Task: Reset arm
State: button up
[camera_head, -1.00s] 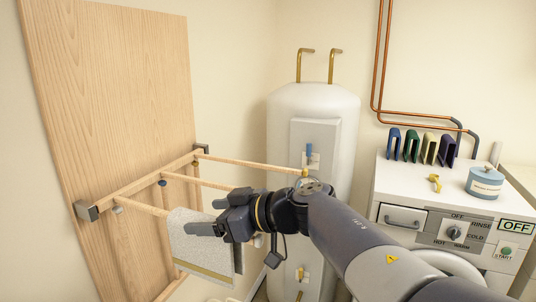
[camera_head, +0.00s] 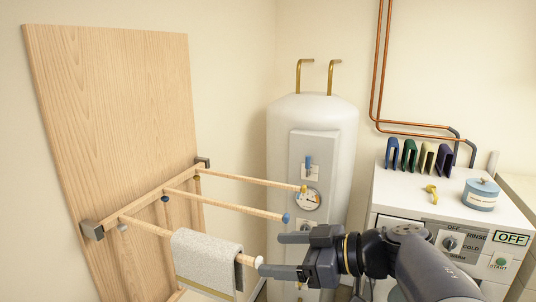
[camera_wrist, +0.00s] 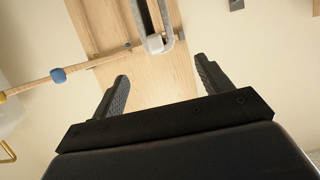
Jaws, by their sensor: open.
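My gripper (camera_head: 284,255) is in the lower middle of the head view, pointing left. Its fingers are apart with nothing between them. It is just right of the white-tipped end of the front rod of a wooden drying rack (camera_head: 152,192). A grey towel (camera_head: 207,262) hangs over that front rod, apart from my fingers. In the wrist view the two dark fingers (camera_wrist: 160,88) are spread. Beyond them show a white rod tip (camera_wrist: 154,43), the grey towel (camera_wrist: 166,15) and a rod with a blue end (camera_wrist: 58,75).
A white water heater (camera_head: 340,120) with a gauge and blue lever stands behind my gripper. A white washing machine (camera_head: 395,190) at right carries coloured upright holders (camera_head: 427,158), a yellow item (camera_head: 431,193) and a blue tub (camera_head: 481,194). A tall wooden panel (camera_head: 110,100) backs the rack.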

jog(key=shift+s+d+p, duration=0.2)
jog(key=shift+s+d, duration=0.1)
jog(key=shift+d, duration=0.35)
jog(key=shift+s+d+p, duration=0.15)
jog(key=shift+s+d, duration=0.1)
jog(key=shift+d, duration=0.4)
jog(key=shift+a, duration=0.1)
